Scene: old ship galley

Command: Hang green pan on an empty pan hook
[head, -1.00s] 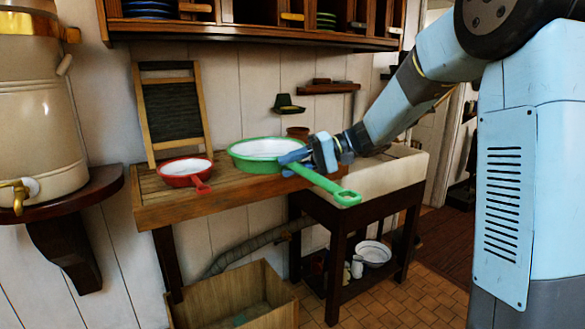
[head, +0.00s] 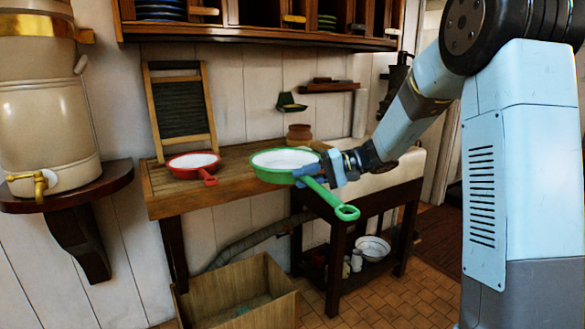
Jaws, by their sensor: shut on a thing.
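The green pan (head: 270,153) has a white inside and a long green handle with a ring end. In the head view it is at the middle, in front of the wooden counter's right part. My gripper (head: 318,172) is shut on the green pan where the handle meets the bowl, and the handle points down and right toward me. The pan looks roughly level; I cannot tell whether it touches the counter. No pan hook can be made out clearly.
A red pan (head: 190,161) lies on the wooden counter (head: 160,195) below a washboard (head: 181,108). A pale sink (head: 390,178) adjoins on the right. Shelves (head: 262,35) hang above. A wooden box (head: 236,290) stands on the floor, and a tan urn (head: 45,105) is at left.

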